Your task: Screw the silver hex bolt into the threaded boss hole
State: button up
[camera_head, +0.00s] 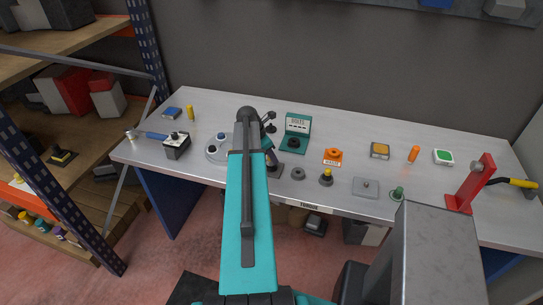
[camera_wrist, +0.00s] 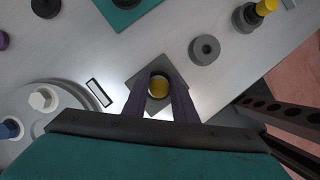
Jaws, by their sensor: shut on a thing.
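In the wrist view, a pale silver hex head (camera_wrist: 44,98) sits on a round grey housing (camera_wrist: 22,97) at the left. The housing also shows in the head view (camera_head: 212,152), left of my arm. My gripper (camera_wrist: 158,84) is shut around a dark round part with a yellow centre (camera_wrist: 159,88), over a square grey plate (camera_wrist: 141,82). The fingers hide part of it. In the head view my arm covers most of this spot. No open threaded boss hole shows clearly. I cannot tell whether the pale hex head is the task's bolt.
A grey ring (camera_wrist: 204,50) lies to the right of my gripper. A yellow-topped knob (camera_head: 326,177), orange block (camera_head: 333,156), grey plate (camera_head: 365,187) and red stand (camera_head: 473,183) stand further right. A black box (camera_head: 176,146) is at the left. Bare bench lies between them.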

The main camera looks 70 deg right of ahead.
jog(key=shift+m, duration=0.3)
jog(key=shift+m+g+y, duration=0.3)
jog(key=shift+m, duration=0.3)
jog(key=shift+m+y, duration=0.3)
jog(key=shift+m, duration=0.6)
jog(key=shift+m+g, duration=0.3)
jog(key=shift+m, duration=0.5)
jog(key=shift+y, duration=0.3)
jog(key=shift+a+m+y, duration=0.1)
jog(key=shift+m+y, duration=0.2)
jog(key=shift+m, duration=0.6)
